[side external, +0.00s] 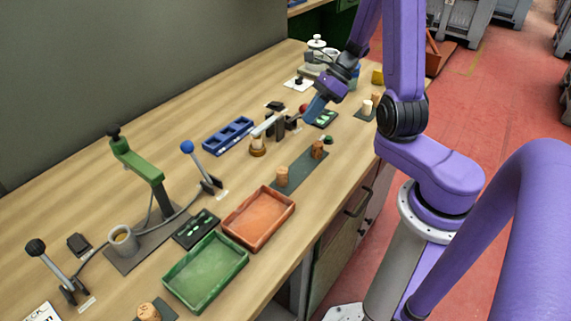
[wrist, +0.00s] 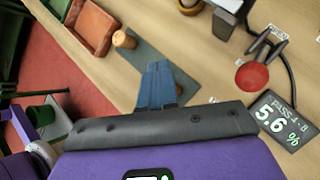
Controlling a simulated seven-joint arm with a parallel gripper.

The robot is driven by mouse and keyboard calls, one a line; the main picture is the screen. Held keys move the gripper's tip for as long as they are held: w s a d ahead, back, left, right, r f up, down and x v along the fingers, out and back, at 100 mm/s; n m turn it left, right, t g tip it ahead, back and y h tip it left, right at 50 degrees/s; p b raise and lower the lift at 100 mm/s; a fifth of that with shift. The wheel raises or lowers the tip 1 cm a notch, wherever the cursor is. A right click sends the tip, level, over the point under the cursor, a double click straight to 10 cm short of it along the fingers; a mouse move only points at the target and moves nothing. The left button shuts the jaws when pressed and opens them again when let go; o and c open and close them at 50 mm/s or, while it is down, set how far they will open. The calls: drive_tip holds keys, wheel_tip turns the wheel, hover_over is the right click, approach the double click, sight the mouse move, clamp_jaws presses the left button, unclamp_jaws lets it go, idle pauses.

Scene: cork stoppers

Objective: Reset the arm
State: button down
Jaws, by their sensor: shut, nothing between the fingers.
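My gripper (side external: 316,108) hangs over the far part of the bench, with its blue fingers shut together and nothing held. In the wrist view the closed fingers (wrist: 157,85) point over the wooden bench top, near a grey-green mat. A cork stopper (wrist: 123,39) stands on that mat, apart from the fingers. A red lever knob (wrist: 251,76) is to the right of the fingers. A display (wrist: 283,122) reading "PASS 4-B 5.6 %" lies beside it.
In the side view, corks (side external: 281,177) stand on a dark mat at the bench's front edge. An orange tray (side external: 258,217) and a green tray (side external: 205,272) lie nearer. A blue rack (side external: 228,135), a blue-knobbed lever (side external: 187,147) and a green press (side external: 135,160) stand farther left.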

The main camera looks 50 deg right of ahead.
drive_tip(key=s+a+r+n+g+h, duration=0.25)
drive_tip(key=a+n, duration=0.35)
drive_tip(key=n, duration=0.3)
drive_tip(key=s+a+r+n+g+h, duration=0.1)
drive_tip(key=s+a+n+g, duration=0.3)
drive_tip(key=n, duration=0.5)
drive_tip(key=s+a+r+n+t+h, duration=0.1)
drive_tip(key=s+a+r+n, duration=0.1)
drive_tip(key=s+n, duration=0.4)
drive_tip(key=s+a+r+n+t+h, duration=0.2)
drive_tip(key=s+n, duration=0.5)
drive_tip(key=n, duration=0.9)
drive_tip(key=shift+s+a, duration=0.25)
drive_tip(key=shift+a, duration=0.3)
drive_tip(key=shift+t+h, duration=0.25)
